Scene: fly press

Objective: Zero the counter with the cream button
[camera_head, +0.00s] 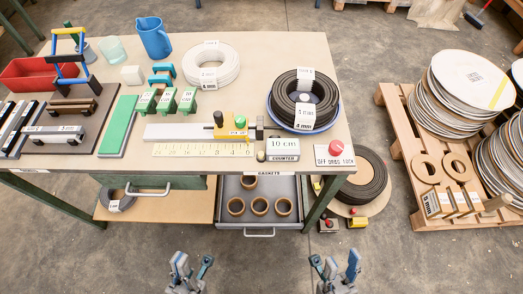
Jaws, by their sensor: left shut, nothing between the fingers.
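My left gripper (190,266) is shut and empty, in front of the table at the bottom of the view. My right gripper (335,266) is at the bottom, right of the left one, also apart from the table and counter. Whether its fingers are open or shut is unclear.
A yellow stop block (232,127) and a ruler (203,150) lie left of the counter. A red button (337,147) on a labelled plate is to its right. A black coil (291,88) stands behind. An open drawer (285,219) with several rings juts out below.

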